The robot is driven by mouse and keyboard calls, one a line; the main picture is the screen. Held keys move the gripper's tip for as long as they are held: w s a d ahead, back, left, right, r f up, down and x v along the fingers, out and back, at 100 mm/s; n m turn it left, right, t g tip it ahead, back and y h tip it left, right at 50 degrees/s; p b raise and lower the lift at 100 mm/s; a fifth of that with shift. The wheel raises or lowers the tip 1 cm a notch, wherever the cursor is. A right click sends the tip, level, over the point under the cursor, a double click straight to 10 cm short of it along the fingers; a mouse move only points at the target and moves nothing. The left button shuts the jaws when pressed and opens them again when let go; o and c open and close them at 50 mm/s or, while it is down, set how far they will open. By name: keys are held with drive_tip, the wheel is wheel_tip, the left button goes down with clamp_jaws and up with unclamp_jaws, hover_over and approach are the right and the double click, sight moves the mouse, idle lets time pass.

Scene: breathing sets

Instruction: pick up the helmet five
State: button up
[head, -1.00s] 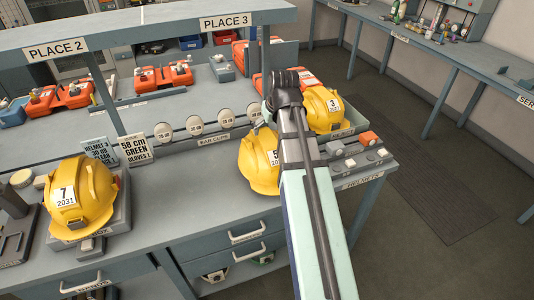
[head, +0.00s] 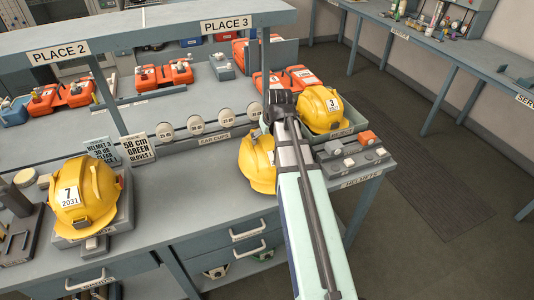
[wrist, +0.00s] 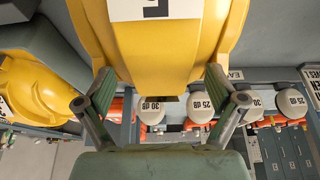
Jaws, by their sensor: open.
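Helmet five is a yellow hard hat (head: 257,166) near the right end of the bench. My arm covers its right side in the head view, and its number is hidden there. In the wrist view the yellow helmet (wrist: 165,55) fills the top middle, its white label cut off by the top edge. My gripper (wrist: 160,82) is open, one finger on each side of the helmet's lower part. I cannot tell whether the fingers touch it. The gripper is hidden behind my arm in the head view.
Helmet 3 (head: 321,110) stands close behind on the right and shows at left in the wrist view (wrist: 38,88). Helmet 7 (head: 82,198) stands on the left. Ear cups (head: 197,124) line the rail. A shelf (head: 150,21) and its post overhang the bench.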

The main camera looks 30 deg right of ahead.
drive_tip(key=c, duration=1.6)
clamp_jaws()
drive_tip(key=shift+r, duration=0.1)
